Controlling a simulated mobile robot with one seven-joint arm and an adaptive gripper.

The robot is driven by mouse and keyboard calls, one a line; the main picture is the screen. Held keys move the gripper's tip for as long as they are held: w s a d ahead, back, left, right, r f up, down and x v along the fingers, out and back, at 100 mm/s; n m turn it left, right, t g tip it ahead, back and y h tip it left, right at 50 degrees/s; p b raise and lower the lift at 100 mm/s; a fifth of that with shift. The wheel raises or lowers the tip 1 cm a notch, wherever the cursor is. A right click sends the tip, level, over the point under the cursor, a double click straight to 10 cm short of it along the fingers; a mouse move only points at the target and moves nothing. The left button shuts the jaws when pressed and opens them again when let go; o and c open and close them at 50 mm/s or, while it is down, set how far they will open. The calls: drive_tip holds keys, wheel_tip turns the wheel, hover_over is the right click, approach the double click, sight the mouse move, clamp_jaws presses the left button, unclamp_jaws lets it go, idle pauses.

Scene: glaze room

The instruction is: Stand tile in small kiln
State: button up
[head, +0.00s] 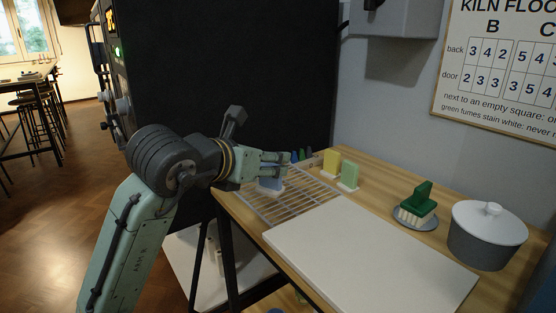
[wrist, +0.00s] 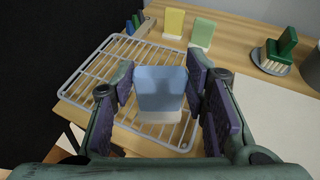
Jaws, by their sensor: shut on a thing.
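My gripper (head: 276,160) is shut on a light blue tile (head: 270,184) with a pale foot. In the wrist view the tile (wrist: 160,82) stands upright between the dark finger pads, with its pale foot below. The tile is over the wire rack (head: 290,206); I cannot tell whether its foot touches the wires. A yellow tile (head: 332,162) and a light green tile (head: 349,175) stand upright on pale feet on the wooden table behind the rack. A tall black cabinet (head: 230,70) with a lit panel stands behind my arm; I cannot tell whether it is the small kiln.
A white board (head: 370,255) lies in front of the rack. A green brush (head: 418,205) sits on a grey dish, beside a lidded grey pot (head: 485,238). Small blue and green items (wrist: 137,22) are at the rack's far edge. A kiln floor chart (head: 505,70) hangs on the wall.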

drive_tip(key=w+f+p, duration=0.1)
drive_tip(key=w, duration=0.2)
drive_tip(key=w+d+f+p, duration=0.1)
drive_tip(key=w, duration=0.2)
drive_tip(key=w+f+p, duration=0.1)
drive_tip(key=w+f, duration=0.1)
drive_tip(key=w, duration=0.2)
drive_tip(key=shift+w+d, duration=0.1)
drive_tip(key=shift+d, duration=0.3)
drive_tip(key=shift+f, duration=0.2)
drive_tip(key=shift+f, duration=0.1)
drive_tip(key=shift+f, duration=0.15)
drive_tip(key=o, duration=1.2)
drive_tip(key=shift+r, duration=0.2)
drive_tip(key=shift+a+r, duration=0.1)
drive_tip(key=b+v, duration=0.2)
drive_tip(key=v, duration=1)
